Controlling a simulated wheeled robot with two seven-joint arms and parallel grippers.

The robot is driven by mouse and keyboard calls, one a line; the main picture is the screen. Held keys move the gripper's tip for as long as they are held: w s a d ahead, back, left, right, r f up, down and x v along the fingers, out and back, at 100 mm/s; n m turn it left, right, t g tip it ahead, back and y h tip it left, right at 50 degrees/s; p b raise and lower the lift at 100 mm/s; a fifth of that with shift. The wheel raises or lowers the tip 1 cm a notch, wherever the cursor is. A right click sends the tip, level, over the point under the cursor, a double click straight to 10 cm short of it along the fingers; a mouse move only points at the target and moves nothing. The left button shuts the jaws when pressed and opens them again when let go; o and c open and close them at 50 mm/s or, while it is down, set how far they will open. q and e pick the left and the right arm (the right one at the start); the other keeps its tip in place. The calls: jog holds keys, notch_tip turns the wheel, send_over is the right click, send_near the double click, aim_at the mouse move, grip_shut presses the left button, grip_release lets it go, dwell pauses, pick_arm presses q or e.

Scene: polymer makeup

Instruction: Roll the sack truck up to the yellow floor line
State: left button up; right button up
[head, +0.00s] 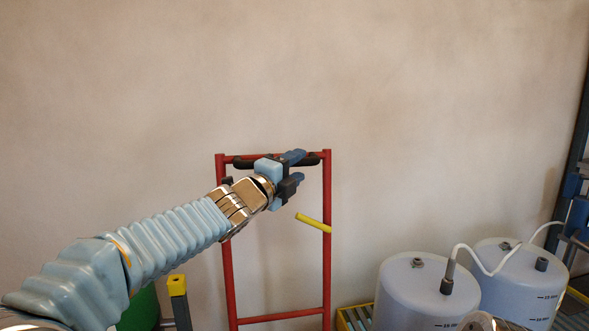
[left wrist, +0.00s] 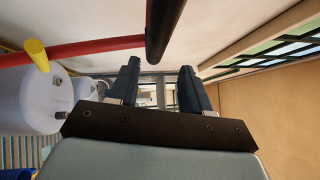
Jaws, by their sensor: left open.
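The sack truck (head: 327,260) stands upright against the pale wall in the head view, a red tube frame with black grips on its top bar (head: 245,163). A yellow peg (head: 313,222) sticks out from its right upright. My left gripper (head: 298,168) is open at the top bar, near the right-hand black grip. In the left wrist view the black grip (left wrist: 165,25) comes down from the top edge towards the gap between the open fingers (left wrist: 162,85); I cannot tell whether it lies between them. The floor line cannot be made out. My right gripper is not in view.
Two whitish drums (head: 425,295) joined by a white hose stand right of the truck. A blue rack (head: 575,195) is at the right edge. A yellow-topped post (head: 177,287) and a green object (head: 140,308) are at lower left.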

pick_arm(q)
jog(key=s+a+f+b, duration=0.1)
jog(key=s+a+b, duration=0.1)
jog(key=s+b, duration=0.4)
jog(key=s+a+f+b, duration=0.1)
jog(key=s+a+b, duration=0.1)
jog(key=s+b, duration=0.3)
jog(key=s, duration=0.4)
jog(key=shift+s+b, duration=0.2)
jog(key=shift+b, duration=0.15)
